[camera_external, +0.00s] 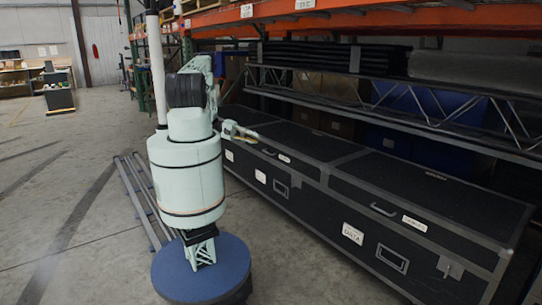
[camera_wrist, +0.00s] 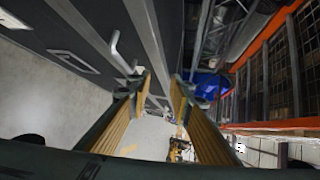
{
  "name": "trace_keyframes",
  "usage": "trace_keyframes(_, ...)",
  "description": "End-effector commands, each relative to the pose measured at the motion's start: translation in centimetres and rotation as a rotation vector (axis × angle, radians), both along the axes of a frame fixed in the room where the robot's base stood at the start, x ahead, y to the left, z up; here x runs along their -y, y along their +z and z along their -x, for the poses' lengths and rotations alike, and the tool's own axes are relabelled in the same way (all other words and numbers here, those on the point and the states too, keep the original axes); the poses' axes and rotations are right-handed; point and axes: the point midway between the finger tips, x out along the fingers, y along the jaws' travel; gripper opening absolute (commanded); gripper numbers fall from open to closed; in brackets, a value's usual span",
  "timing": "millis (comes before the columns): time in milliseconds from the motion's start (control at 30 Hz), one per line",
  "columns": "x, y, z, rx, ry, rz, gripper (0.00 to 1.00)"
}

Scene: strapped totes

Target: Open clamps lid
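Two long black cases with grey metal edging stand end to end, a near one (camera_external: 440,200) and a farther one (camera_external: 306,146); their lids look shut. A metal fitting (camera_external: 450,267) on the near case's front may be a clamp. A grey bar handle (camera_external: 383,209) is on the near lid's front, and another (camera_external: 268,152) is on the farther lid. My gripper (camera_external: 241,131) is at the farther case's front edge. In the wrist view its two tan-padded fingers (camera_wrist: 161,83) are apart with nothing gripped. A bar handle (camera_wrist: 119,50) lies just beyond the left finger; contact cannot be told.
Orange shelving (camera_external: 350,18) and a metal truss (camera_external: 400,95) overhang the cases at the back. Recessed handles (camera_external: 392,258) and white labels (camera_external: 353,233) are on the case fronts. Floor rails (camera_external: 145,200) lie on the left. The floor in front of the cases is clear.

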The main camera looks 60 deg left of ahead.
Motion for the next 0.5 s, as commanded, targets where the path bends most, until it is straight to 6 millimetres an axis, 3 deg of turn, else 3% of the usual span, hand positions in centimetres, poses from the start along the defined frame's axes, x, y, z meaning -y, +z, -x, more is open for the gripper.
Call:
trace_keyframes(300,-2.5,-5.5,2.5,-0.066,0.128,0.132,0.2)
trace_keyframes(500,-3.3,-7.6,3.6,-0.091,0.176,0.188,0.2)
